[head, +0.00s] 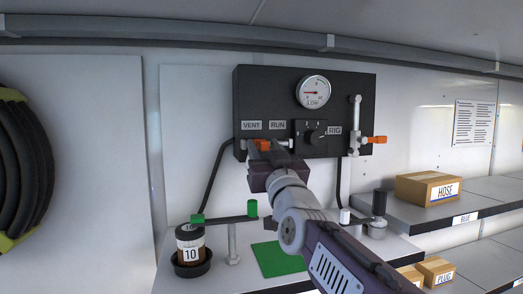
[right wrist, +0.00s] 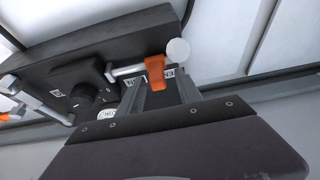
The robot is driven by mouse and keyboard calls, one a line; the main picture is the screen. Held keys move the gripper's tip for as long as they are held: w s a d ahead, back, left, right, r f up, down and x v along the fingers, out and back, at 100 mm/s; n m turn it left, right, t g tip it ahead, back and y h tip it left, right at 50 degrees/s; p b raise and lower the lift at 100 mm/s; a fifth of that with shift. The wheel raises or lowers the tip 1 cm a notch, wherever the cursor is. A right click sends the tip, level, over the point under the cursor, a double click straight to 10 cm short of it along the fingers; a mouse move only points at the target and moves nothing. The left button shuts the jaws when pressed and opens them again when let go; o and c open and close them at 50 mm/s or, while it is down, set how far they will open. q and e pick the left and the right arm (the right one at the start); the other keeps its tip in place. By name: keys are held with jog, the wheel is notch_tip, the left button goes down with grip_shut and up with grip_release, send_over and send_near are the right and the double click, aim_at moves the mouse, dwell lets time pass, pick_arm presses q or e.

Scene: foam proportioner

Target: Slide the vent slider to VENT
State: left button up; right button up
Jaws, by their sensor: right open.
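The black panel (head: 300,85) on the back wall has VENT (head: 251,125) and RUN (head: 277,125) labels. The vent slider, an orange tab (head: 262,145) on a short pale rod, is below them, roughly between the two labels. My right gripper (head: 266,158) is at the slider and partly covers the rod. In the right wrist view the orange tab (right wrist: 155,75) shows between the open fingers (right wrist: 160,90), near their tips; I cannot tell whether they touch it. The rod's round white end (right wrist: 178,52) is to the right of the tab there. My left gripper is not in view.
The panel also holds a gauge (head: 313,92), a black knob (head: 312,137) marked RIG and an orange-handled valve (head: 374,140). Below are a jar marked 10 (head: 190,246), a green mat (head: 270,259) and a bar with a green cap (head: 251,208). Boxes (head: 427,188) stand on the right shelves.

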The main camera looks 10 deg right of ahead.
pick_arm(q)
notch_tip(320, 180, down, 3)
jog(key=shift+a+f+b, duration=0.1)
jog(key=shift+b, duration=0.9)
pick_arm(e)
jog(key=v, duration=0.7)
jog(key=shift+a, duration=0.35)
jog(key=shift+w+f, duration=0.1)
jog(key=shift+w, duration=0.05)
